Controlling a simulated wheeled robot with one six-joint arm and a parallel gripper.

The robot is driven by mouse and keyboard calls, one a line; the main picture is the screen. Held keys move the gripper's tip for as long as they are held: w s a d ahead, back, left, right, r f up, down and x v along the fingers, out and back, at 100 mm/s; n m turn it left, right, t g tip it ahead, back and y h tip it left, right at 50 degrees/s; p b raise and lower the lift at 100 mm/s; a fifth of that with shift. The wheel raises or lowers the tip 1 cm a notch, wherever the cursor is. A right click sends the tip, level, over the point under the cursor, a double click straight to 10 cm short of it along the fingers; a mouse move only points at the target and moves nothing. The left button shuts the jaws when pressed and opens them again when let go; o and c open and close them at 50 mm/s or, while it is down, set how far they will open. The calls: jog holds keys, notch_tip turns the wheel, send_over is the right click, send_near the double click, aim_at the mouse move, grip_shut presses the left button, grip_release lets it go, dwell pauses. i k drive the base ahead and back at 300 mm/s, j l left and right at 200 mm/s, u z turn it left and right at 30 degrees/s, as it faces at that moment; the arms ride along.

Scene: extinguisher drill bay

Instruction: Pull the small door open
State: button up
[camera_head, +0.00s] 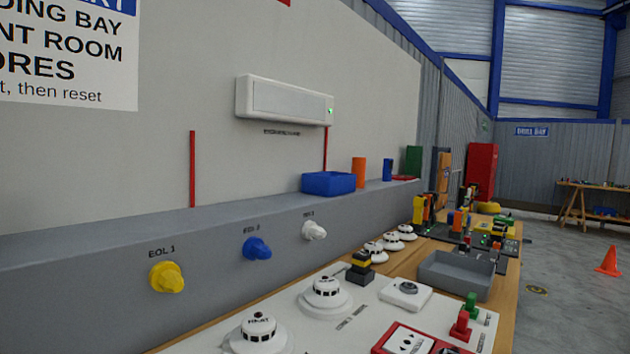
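I cannot make out a small door for certain in this view. A tall red cabinet (482,168) stands far off at the back right, too small to show whether it has a door or handle. A white box-shaped unit (285,101) with a small green light is fixed high on the wall; no open flap shows on it. My gripper is not in view.
A wooden bench (508,310) along the wall carries a white panel with several detectors (326,290), a grey tray (455,275) and small blocks. A blue bin (328,183) sits on the wall ledge. Yellow (166,277), blue and white knobs stick out below. Open floor lies right, with an orange cone (608,262).

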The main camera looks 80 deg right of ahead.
aim_at(445, 159)
jog(key=z, duration=3.2)
jog(key=i+l, duration=0.1)
jog(key=l, duration=0.25)
jog(key=i+l, duration=0.1)
jog(key=l, duration=0.3)
jog(key=i+l, duration=0.1)
jog(key=l, duration=0.25)
jog(key=i+l, duration=0.1)
jog(key=l, duration=0.3)
jog(key=i+l, duration=0.3)
jog(key=i, duration=0.2)
jog(key=i+l, duration=0.3)
jog(key=i, duration=0.15)
jog(key=i+l+z, duration=0.1)
jog(key=i+l, duration=0.15)
jog(key=i, duration=0.25)
jog(key=i+j, duration=0.85)
jog(key=i, duration=0.15)
